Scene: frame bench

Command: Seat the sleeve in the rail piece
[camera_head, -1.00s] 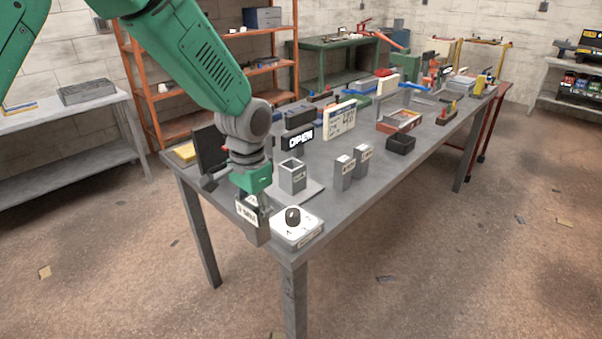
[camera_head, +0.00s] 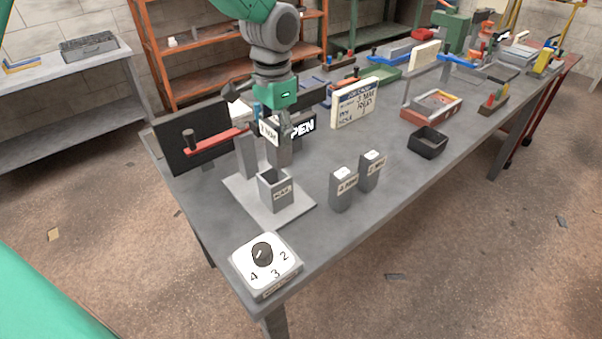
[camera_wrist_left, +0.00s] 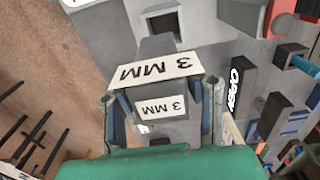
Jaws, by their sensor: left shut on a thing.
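My left gripper (camera_head: 276,118) points down and is shut on a grey block-shaped sleeve (camera_head: 280,153) with a white "3 MM" label. In the left wrist view the sleeve (camera_wrist_left: 166,128) sits between both fingers. The rail piece (camera_head: 275,191) is a grey, open-topped square socket on a flat light-grey plate (camera_head: 300,205) near the table's near end. Its dark opening shows ahead of the sleeve in the wrist view (camera_wrist_left: 165,22). The sleeve is held above and behind the socket, apart from it. My right gripper is not in view.
A white dial box (camera_head: 264,268) stands at the near corner. Two labelled grey blocks (camera_head: 343,190) (camera_head: 371,170) stand right of the plate. A dark panel with a red lever (camera_head: 215,142) is left of the gripper; an OPEN sign (camera_head: 302,127) stands behind. A black bin (camera_head: 428,142) stands further right.

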